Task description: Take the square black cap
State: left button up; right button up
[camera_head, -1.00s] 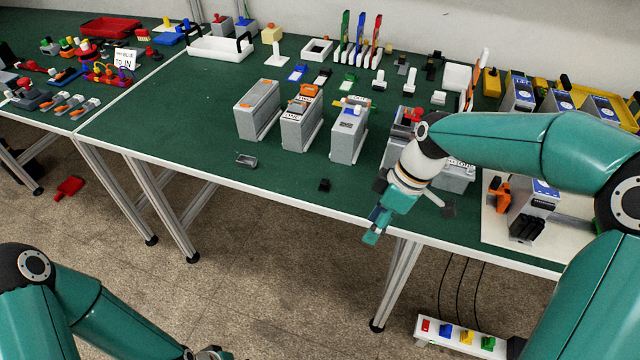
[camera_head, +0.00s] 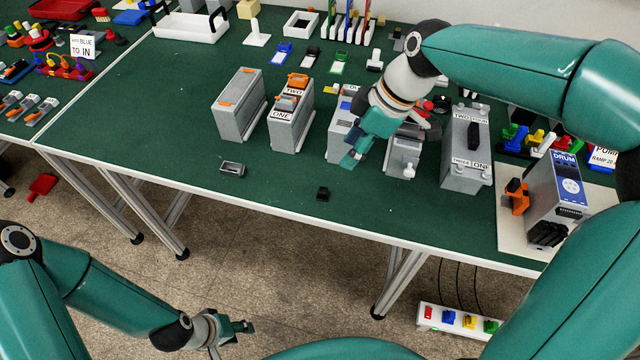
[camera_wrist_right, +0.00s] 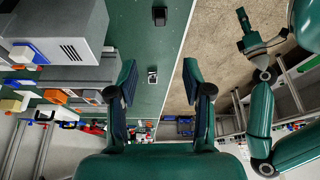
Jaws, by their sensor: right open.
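A small square black cap (camera_head: 323,193) lies on the green table near its front edge, with nothing touching it. In the right wrist view the black cap (camera_wrist_right: 159,16) shows at the top, beyond the fingertips. My right gripper (camera_head: 352,158) is above the table, behind and slightly right of the cap in the head view. Its two fingers (camera_wrist_right: 159,80) stand wide apart with nothing between them. My left gripper (camera_head: 243,327) hangs low over the floor in front of the table. Its fingers are too small to judge.
A small grey tray (camera_head: 232,169) lies left of the cap. Grey boxes (camera_head: 240,105) (camera_head: 291,113) stand behind it, and another large grey box (camera_head: 467,148) stands right of my right gripper. The table around the cap is clear. A power strip (camera_head: 458,320) is on the floor.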

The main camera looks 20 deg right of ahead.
send_over(324, 189)
jog(key=s+d, duration=0.1)
jog(key=d, duration=0.1)
jog(key=f, duration=0.9)
jog(key=shift+s+f, duration=0.2)
jog(key=p+x, duration=0.2)
jog(key=x, duration=0.2)
jog(key=shift+w+a+f, duration=0.1)
jog(key=shift+w+f, duration=0.05)
jog(key=shift+w+a+f, duration=0.1)
jog(key=shift+a+f, duration=0.05)
jog(key=shift+f, duration=0.35)
jog(key=c, duration=0.8)
jog(key=shift+c, duration=0.2)
